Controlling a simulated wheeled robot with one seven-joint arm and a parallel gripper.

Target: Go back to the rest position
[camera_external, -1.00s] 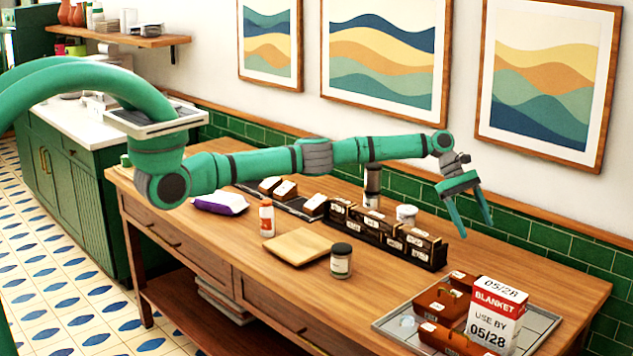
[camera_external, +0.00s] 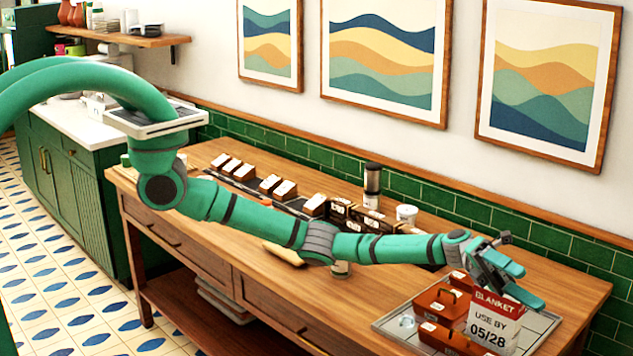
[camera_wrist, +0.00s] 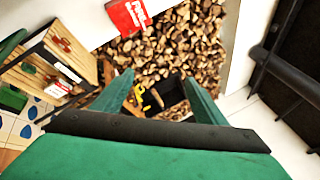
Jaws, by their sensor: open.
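My gripper (camera_external: 522,284) is at the right of the external view. My arm stretches to the right across the view, over the wooden table (camera_external: 215,245). In the wrist view my gripper (camera_wrist: 160,88) has its fingers spread, with stacked firewood (camera_wrist: 165,45) in the background.
A metal tray (camera_external: 395,322) holds brown boxes (camera_external: 440,308) and the card. Dark-and-white boxes (camera_external: 270,184) line the table's back, near a dark canister (camera_external: 372,185) and white cup (camera_external: 406,213). My arm partly hides a wooden board (camera_external: 283,255) and jar (camera_external: 341,269).

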